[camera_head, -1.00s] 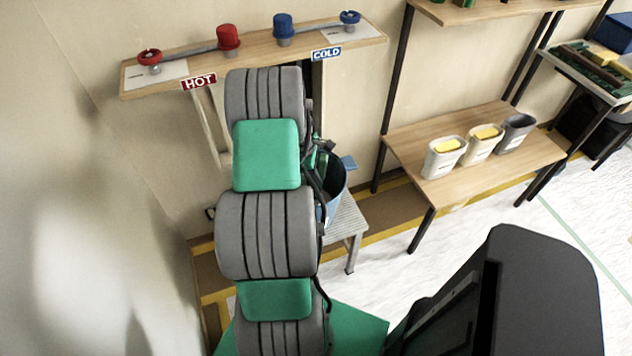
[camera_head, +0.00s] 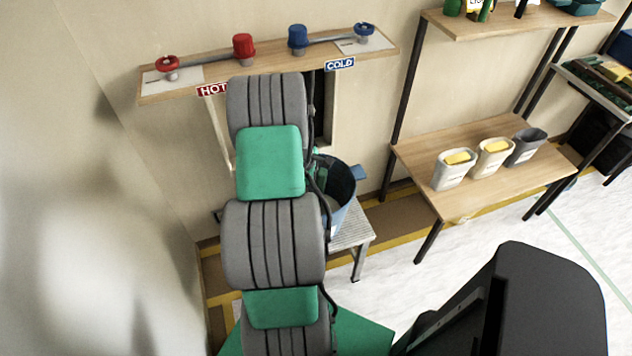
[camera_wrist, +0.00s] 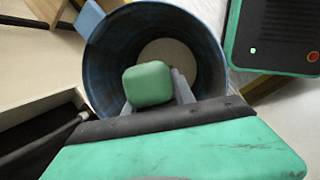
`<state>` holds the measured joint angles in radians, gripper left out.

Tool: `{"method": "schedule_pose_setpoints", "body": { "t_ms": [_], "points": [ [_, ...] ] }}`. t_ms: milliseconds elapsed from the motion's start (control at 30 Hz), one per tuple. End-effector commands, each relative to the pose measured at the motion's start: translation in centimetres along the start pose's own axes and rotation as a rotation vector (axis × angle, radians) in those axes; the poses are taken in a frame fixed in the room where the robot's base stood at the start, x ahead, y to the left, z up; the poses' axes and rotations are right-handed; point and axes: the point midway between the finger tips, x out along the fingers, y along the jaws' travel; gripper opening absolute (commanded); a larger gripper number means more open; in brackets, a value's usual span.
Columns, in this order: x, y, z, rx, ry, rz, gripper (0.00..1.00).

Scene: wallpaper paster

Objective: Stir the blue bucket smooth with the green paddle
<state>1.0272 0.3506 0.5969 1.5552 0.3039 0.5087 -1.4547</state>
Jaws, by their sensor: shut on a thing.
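The blue bucket (camera_head: 343,190) stands on a light slatted stool behind my arm in the head view, partly hidden by it. In the wrist view I look down into the bucket (camera_wrist: 207,48), and pale contents (camera_wrist: 165,52) show at its bottom. My gripper (camera_wrist: 182,88) is over the bucket's near side, shut on the green paddle (camera_wrist: 148,84). Its green block-like end shows between the grey fingers. The rest of the paddle is hidden, so I cannot tell whether it touches the contents.
A tap shelf (camera_head: 270,62) with red and blue fittings is on the wall above. A wooden bench (camera_head: 480,172) with several small tubs stands to the right of the stool (camera_head: 352,235). Pale floor lies open in front of the bench.

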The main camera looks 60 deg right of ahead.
Motion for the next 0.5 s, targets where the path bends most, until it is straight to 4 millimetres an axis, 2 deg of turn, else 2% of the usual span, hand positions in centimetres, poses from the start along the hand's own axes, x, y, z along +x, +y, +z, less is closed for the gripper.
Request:
{"method": "schedule_pose_setpoints", "body": {
  "t_ms": [67, 500],
  "points": [
    [-0.2, 0.1, 0.1, 0.0, 0.0, 0.001, 0.0],
    [-5.2, 0.2, 1.7, 0.001, 0.0, 0.001, 0.0]
  ]
}}
